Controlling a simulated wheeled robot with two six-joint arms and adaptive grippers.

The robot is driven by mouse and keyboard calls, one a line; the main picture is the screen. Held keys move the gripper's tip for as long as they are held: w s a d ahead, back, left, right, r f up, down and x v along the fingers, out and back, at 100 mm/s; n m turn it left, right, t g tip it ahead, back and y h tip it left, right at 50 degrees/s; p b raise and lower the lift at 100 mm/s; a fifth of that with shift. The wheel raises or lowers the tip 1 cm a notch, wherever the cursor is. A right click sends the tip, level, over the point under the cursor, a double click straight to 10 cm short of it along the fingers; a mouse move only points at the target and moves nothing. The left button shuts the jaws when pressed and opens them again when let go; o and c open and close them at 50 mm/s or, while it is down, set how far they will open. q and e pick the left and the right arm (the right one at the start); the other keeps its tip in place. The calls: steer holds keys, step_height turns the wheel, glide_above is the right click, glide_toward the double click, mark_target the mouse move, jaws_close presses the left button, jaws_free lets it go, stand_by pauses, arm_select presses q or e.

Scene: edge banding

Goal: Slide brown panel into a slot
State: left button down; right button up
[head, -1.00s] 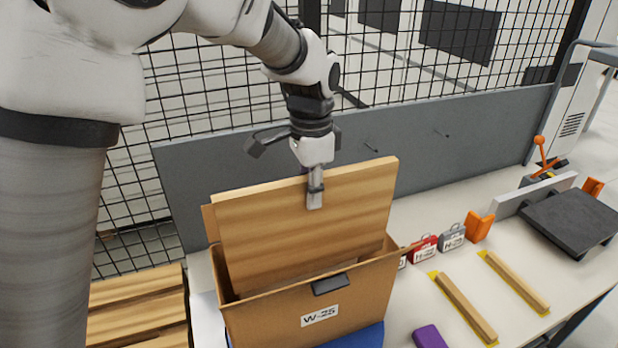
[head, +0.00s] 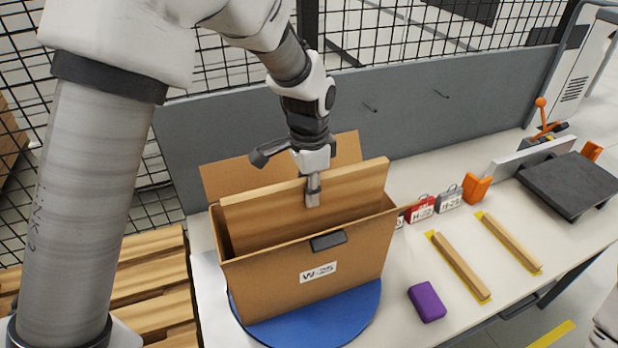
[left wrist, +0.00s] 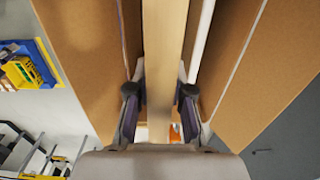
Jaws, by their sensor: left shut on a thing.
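The brown wooden panel (head: 265,218) stands upright, its lower part inside the open cardboard-brown box (head: 290,285) labelled W-25. Its upper part rises above the front wall. My left gripper (head: 312,192) points down and is shut on the panel's top edge, near its middle. In the left wrist view the panel (left wrist: 165,45) runs between the two fingers of the left gripper (left wrist: 160,98), with box walls (left wrist: 95,65) on either side. The panel's bottom edge and the slot are hidden inside the box. My right gripper is not in view.
The box stands on a blue round base (head: 360,312) on the white table (head: 395,285). A purple block (head: 427,302), two wooden strips (head: 460,266) and small labelled cases (head: 421,208) lie to the right. A grey partition (head: 420,125) stands behind.

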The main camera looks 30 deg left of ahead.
mark_target(309, 232)
arm_select(q)
steer(key=shift+f+b, duration=1.8)
steer(key=shift+f, duration=4.5)
steer(key=c, duration=1)
jaws_free()
steer(key=shift+o, duration=0.2)
steer(key=shift+s, duration=0.1)
